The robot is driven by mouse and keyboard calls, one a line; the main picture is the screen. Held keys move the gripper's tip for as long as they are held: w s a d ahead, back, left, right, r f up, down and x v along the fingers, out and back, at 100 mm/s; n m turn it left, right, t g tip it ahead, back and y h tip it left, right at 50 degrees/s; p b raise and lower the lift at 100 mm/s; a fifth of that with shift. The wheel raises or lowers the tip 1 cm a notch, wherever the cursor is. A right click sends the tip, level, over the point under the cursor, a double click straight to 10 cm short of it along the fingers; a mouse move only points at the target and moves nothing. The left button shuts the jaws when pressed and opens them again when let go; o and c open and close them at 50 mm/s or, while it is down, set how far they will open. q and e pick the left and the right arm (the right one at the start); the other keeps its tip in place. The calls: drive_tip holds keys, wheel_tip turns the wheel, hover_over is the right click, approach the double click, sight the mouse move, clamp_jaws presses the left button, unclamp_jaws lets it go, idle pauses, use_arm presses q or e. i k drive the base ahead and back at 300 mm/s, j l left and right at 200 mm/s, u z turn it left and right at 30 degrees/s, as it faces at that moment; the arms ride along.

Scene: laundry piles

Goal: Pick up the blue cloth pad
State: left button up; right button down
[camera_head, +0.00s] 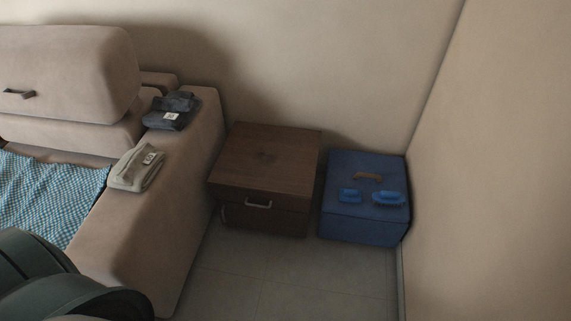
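A small blue pad-like item (350,195) lies on top of a dark blue box (364,231) at the right, against the wall corner. It is too small for me to tell whether it is cloth. A blue brush-like item with bristles (389,198) lies just right of it, and a brown curved item (367,176) lies behind them. A blue-and-white checked cloth (45,200) is spread on the sofa seat at the left. Neither of my grippers shows; only dark rounded parts of my own body fill the lower left corner, far from the box.
A beige sofa (165,225) stands at the left. On its arm lie a folded beige garment (128,172) and dark folded clothes (165,121). A brown wooden cabinet (265,160) stands between sofa and box. The tiled floor (290,285) in front is clear.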

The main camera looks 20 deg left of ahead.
sight(346, 195)
drive_tip(key=i+j, duration=1.1)
drive_tip(key=j+z, duration=0.1)
drive_tip(key=z, duration=1.2)
